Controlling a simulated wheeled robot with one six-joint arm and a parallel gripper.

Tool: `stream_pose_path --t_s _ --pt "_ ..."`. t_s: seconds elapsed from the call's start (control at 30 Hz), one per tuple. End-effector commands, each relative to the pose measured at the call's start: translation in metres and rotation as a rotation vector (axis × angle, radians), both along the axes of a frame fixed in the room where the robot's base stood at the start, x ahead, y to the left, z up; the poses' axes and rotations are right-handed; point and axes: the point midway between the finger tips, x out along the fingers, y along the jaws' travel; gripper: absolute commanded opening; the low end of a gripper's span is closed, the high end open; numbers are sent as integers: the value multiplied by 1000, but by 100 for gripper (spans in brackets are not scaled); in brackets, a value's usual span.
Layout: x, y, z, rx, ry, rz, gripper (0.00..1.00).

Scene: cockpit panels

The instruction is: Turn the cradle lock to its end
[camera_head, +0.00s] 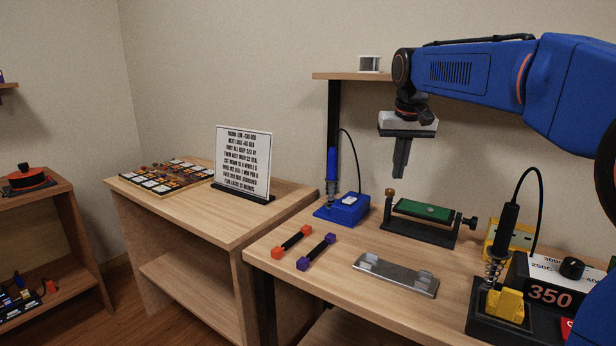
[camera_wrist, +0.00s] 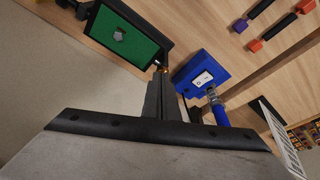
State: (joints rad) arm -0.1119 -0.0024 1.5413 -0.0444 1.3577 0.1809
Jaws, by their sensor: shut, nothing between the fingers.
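The black cradle (camera_head: 418,232) stands on the right workbench and holds a green board (camera_head: 424,211). A small brass-coloured knob (camera_head: 389,192) stands up at its left end, and a black knob (camera_head: 469,222) sticks out at its right end. I cannot tell which of these is the lock. My gripper (camera_head: 400,176) points down, shut and empty, above the left part of the cradle. In the wrist view the fingertips (camera_wrist: 161,73) appear close to the brass-coloured knob, which they partly hide; contact cannot be told. The green board (camera_wrist: 123,40) also shows there, with a grey chip on it.
A blue soldering station (camera_head: 346,209) with an upright iron stands left of the cradle. A metal tray (camera_head: 396,275) lies in front. Orange-ended (camera_head: 292,242) and purple-ended (camera_head: 316,252) bars lie at left. A black station (camera_head: 548,295) and yellow meter (camera_head: 512,236) stand at right.

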Motion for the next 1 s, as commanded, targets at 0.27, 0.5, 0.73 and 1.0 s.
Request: stream_pose_path --t_s 0.27,0.5,0.73,1.0 --pt "-1 0 -32 0 1 0 0" --pt "0 0 -52 0 -1 -1 0" --pt "0 0 -57 0 -1 -1 0" --pt "0 0 -58 0 -1 -1 0"
